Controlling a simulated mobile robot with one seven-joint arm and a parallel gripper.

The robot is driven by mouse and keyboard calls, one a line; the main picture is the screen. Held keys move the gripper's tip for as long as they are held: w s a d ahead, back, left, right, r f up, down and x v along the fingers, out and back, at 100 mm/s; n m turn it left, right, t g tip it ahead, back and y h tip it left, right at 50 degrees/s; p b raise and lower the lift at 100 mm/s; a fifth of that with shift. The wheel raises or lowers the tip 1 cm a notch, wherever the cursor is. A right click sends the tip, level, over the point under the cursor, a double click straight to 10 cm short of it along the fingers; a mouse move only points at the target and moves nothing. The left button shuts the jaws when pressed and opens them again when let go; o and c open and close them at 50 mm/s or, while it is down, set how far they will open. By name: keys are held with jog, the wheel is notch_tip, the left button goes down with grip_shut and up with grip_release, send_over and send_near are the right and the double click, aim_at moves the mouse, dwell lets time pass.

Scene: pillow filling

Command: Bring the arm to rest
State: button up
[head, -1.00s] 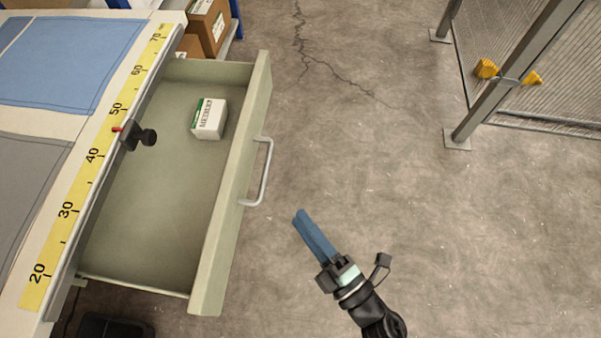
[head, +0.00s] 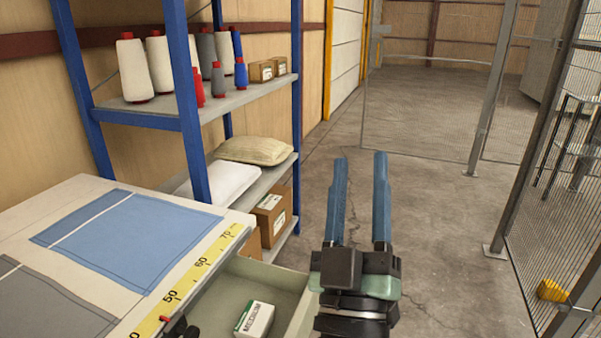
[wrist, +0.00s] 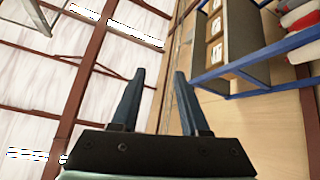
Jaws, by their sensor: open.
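My gripper (head: 359,200) is in the lower middle of the head view, with its two blue fingers pointing up and apart. Nothing is between them. It stands in front of the concrete floor, to the right of the open drawer (head: 299,322). In the wrist view my gripper (wrist: 160,105) also shows open and empty, facing the ceiling and the upper wall. Most of my arm behind the wrist is out of view.
The drawer holds a small white and green box (head: 255,319) and sticks out from the table (head: 60,203). A blue-framed shelf (head: 188,110) with thread cones and pillows stands behind it. A mesh fence (head: 545,190) is at right. Floor (head: 430,220) between is clear.

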jog(key=s+a+r+m+t+y, duration=0.1)
jog(key=s+a+r, duration=0.1)
jog(key=s+r, duration=0.35)
jog(key=s+a+r+m+y+p, duration=0.1)
jog(key=s+a+r+y, duration=0.1)
jog(key=r, duration=0.7)
jog(key=s+a+r+m+t+y, duration=0.1)
jog(key=s+a+r, duration=0.25)
jog(key=r, duration=0.35)
notch_tip(320, 180, up, 17)
jog(key=d+p, duration=0.1)
jog(key=p, duration=1.7)
jog(key=shift+w+m, duration=0.3)
